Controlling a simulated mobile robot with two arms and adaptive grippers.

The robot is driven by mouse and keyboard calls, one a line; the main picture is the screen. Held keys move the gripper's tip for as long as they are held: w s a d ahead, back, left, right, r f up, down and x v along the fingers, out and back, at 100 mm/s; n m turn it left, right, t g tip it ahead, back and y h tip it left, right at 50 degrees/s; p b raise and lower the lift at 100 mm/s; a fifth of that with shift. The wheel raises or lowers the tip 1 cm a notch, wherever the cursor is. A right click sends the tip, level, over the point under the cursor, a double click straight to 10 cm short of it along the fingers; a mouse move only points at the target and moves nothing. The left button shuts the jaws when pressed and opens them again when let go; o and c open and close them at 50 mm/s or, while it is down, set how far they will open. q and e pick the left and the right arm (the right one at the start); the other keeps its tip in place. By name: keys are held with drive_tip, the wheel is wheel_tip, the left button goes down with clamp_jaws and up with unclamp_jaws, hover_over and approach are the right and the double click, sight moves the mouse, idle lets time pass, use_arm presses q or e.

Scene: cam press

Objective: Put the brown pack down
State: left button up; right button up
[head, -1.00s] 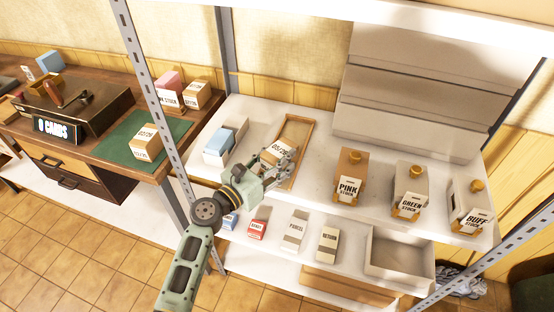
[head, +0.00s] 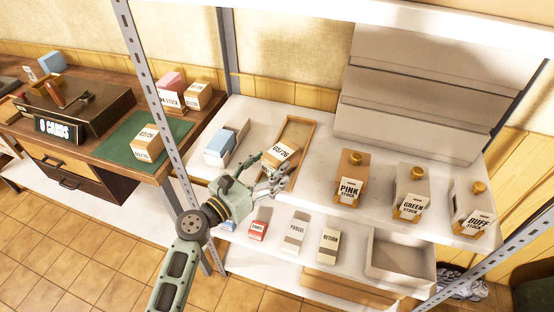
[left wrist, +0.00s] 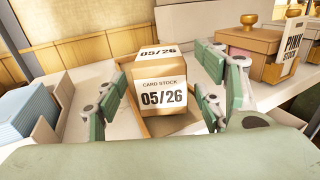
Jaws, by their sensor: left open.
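The brown pack (head: 282,152), with a white "05/26" label, sits in a shallow wooden tray (head: 311,128) on the white shelf. In the left wrist view the pack (left wrist: 162,97) stands upright, its "CARD STOCK 05/26" face towards me. My left gripper (head: 272,183) is open and empty, in front of the pack on the near side. In the left wrist view its fingers are spread to either side of the pack, with gaps between them and it. The right gripper is not in view.
A blue pack (head: 219,142) lies in a holder left of the tray. Pink (head: 350,177), green (head: 410,190) and buff (head: 468,206) stock boxes stand to the right. A grey rack post (head: 163,110) rises at the left. The lower shelf holds small packs and an open bin (head: 400,255).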

use_arm(q)
drive_tip(key=v, duration=0.8)
drive_tip(key=shift+b, duration=0.45)
drive_tip(key=s+a+f+m+g+y, duration=0.2)
drive_tip(key=s+a+f+m+y, duration=0.15)
drive_tip(key=f+m, duration=0.6)
drive_tip(key=s+a+f+m+g+y, duration=0.2)
drive_tip(key=s+f+m, duration=0.2)
drive_tip(key=f, duration=1)
drive_tip(key=s+a+f+m+g+y, duration=0.1)
drive_tip(key=s+a+f+m+y, duration=0.15)
drive_tip(key=f+m, duration=0.7)
drive_tip(key=s+a+f+m+g+y, duration=0.1)
drive_tip(key=s+a+f+m+g, duration=0.1)
drive_tip(key=s+f, duration=0.5)
drive_tip(key=s+a+f+m+g+y, duration=0.1)
drive_tip(key=s+a+f+m+g, duration=0.2)
drive_tip(key=s+f, duration=0.4)
drive_tip(key=s+a+f+m+g+y, duration=0.1)
drive_tip(key=s+f, duration=0.7)
drive_tip(key=s, duration=1.2)
drive_tip(key=shift+a+m+g+y, duration=0.3)
drive_tip(key=shift+a+m+g, duration=0.4)
drive_tip(key=shift+m+g, duration=0.15)
